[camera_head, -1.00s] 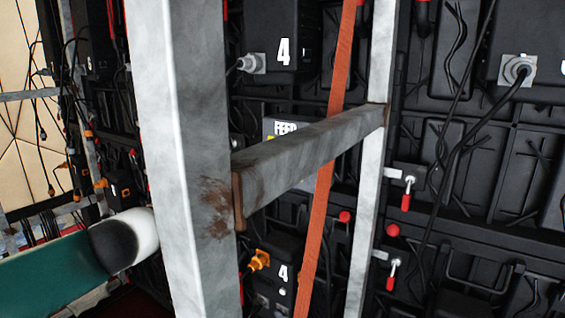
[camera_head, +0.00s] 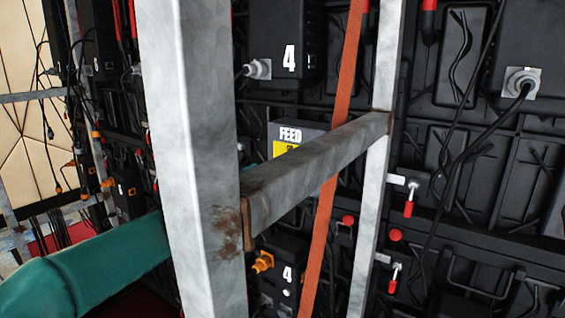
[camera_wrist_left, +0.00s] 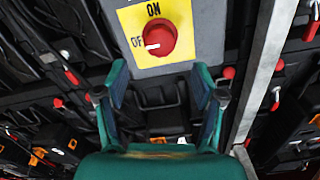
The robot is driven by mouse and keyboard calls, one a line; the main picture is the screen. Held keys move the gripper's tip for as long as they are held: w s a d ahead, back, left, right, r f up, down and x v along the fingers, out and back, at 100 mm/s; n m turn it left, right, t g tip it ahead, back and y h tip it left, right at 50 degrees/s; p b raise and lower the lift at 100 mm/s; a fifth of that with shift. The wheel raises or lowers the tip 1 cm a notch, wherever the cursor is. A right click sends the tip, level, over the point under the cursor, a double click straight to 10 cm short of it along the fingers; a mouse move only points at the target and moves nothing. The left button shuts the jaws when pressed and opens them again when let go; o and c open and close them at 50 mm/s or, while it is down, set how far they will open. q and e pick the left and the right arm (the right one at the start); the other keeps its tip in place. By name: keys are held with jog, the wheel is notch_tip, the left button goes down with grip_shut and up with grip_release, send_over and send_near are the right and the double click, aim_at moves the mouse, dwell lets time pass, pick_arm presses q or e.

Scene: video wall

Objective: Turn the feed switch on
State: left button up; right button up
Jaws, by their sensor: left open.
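The grey FEED box (camera_head: 281,132) with its yellow plate hangs behind a metal crossbar in the head view; the bar hides its lower part. In the left wrist view the red feed switch knob (camera_wrist_left: 158,39) sits on the yellow plate (camera_wrist_left: 128,20), at the top of the picture. Its white mark points left, to the partly covered OFF label; ON is above the knob. My left gripper (camera_wrist_left: 162,88) is open and empty, its two green fingers apart just below the box in that view. In the head view the post hides the gripper; only my green arm shows.
A thick metal post (camera_head: 192,160) and a rusty crossbar (camera_head: 320,168) stand in front of the wall. An orange strap (camera_head: 335,150) runs down behind the bar. Black panels, cables and red-handled latches (camera_head: 409,205) fill the right side. A thinner post (camera_head: 377,160) stands behind.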

pick_arm(q)
jog(key=p+x, duration=0.3)
jog(key=x, duration=0.4)
jog(key=shift+w+d+p, duration=0.15)
jog(key=shift+w+p, duration=0.1)
jog(key=shift+p, duration=0.05)
jog(key=c, duration=1.1)
jog(key=shift+c, duration=0.2)
